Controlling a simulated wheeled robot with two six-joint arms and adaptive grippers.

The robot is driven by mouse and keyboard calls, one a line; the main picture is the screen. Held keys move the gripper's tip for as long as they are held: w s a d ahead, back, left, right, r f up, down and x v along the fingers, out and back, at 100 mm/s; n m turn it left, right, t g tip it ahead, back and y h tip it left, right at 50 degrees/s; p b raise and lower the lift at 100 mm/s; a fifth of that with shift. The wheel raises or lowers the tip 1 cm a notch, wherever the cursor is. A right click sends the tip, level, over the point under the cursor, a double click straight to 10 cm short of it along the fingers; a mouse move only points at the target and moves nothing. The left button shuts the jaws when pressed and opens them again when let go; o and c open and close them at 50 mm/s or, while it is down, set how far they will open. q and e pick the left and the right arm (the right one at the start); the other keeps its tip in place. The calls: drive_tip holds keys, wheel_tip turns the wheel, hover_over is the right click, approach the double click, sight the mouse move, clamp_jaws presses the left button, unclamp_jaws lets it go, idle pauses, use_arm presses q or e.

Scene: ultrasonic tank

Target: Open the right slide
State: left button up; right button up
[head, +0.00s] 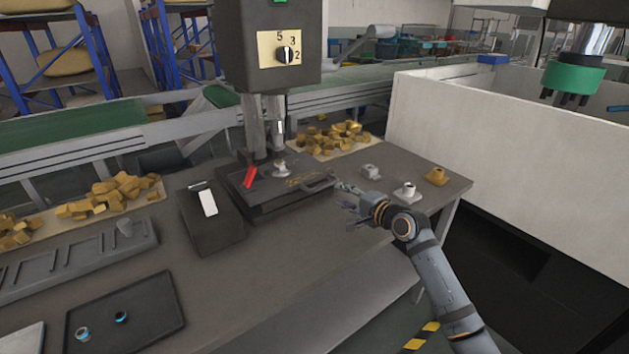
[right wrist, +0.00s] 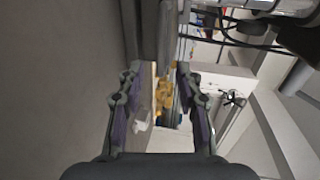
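The slide is a dark flat plate (head: 268,190) on a dark base under the press, with a bar handle (head: 318,185) at its right side. It looks pushed in under the press column. My right gripper (head: 346,204) is just to the right of the handle, above the table, with its fingers toward it. In the right wrist view its two fingers (right wrist: 160,72) are spread apart with nothing held between them. A grey edge or bar (right wrist: 152,35) lies ahead of the fingertips; I cannot tell if it is the handle. My left gripper is out of view.
The press head (head: 278,95) with its dial stands over the slide. A dark box (head: 210,228) with a white label is left of it. Yellow blocks (head: 335,138) lie behind.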

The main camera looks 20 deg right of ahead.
sight(325, 186)
drive_tip(key=x, duration=0.3)
drive_tip(key=shift+w+a, duration=0.15)
drive_tip(key=shift+w, duration=0.2)
drive_tip(key=x, duration=0.4)
drive_tip(key=shift+b, duration=0.4)
drive_tip(key=shift+x, duration=1)
drive_tip(key=c, duration=0.4)
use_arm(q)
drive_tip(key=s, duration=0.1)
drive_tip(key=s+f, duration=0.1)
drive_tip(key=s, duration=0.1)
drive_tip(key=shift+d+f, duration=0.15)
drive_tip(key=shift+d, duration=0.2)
use_arm(e)
clamp_jaws()
